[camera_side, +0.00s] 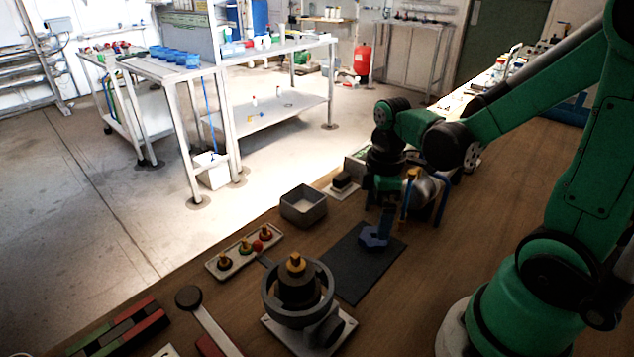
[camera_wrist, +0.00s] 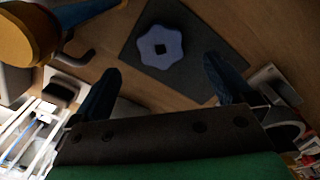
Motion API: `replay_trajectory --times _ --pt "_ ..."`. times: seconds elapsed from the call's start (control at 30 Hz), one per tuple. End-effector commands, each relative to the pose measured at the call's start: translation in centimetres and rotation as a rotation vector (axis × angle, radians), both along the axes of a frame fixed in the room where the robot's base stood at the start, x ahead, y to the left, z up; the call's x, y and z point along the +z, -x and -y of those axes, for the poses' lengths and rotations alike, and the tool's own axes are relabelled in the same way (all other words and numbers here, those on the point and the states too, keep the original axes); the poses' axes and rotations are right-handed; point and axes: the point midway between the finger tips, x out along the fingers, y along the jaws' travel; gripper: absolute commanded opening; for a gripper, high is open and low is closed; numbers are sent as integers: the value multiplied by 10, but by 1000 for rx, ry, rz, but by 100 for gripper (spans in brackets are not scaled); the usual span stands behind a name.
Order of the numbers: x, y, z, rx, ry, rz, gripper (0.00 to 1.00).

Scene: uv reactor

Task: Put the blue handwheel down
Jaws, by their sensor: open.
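The blue handwheel (camera_side: 375,237) lies flat on a dark mat (camera_side: 352,281) on the wooden table. In the wrist view the handwheel (camera_wrist: 160,48) shows whole, with a lobed rim and a dark square hole, and the mat (camera_wrist: 205,82) shows around it. My gripper (camera_side: 382,217) is just above the handwheel in the side view. In the wrist view my gripper (camera_wrist: 165,82) is open, its two dark blue fingers wide apart. Nothing is between the fingers, and the handwheel appears beyond their tips, apart from both.
A grey valve body (camera_side: 297,290) stands left of the mat. A tray with small knobs (camera_side: 245,250) and an open grey box (camera_side: 303,206) are behind it. An orange-and-blue upright object (camera_side: 411,195) stands close to my gripper's right. Bare table lies right of the mat.

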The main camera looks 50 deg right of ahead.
Motion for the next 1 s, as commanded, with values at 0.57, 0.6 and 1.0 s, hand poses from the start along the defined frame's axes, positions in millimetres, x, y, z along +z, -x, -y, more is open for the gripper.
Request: replay_trajectory --times 0.57,0.6,1.0 --pt "67 0 0 0 0 0 100" --pt "69 0 -1 -6 1 6 100" --pt "78 -17 -61 -599 -125 489 100"
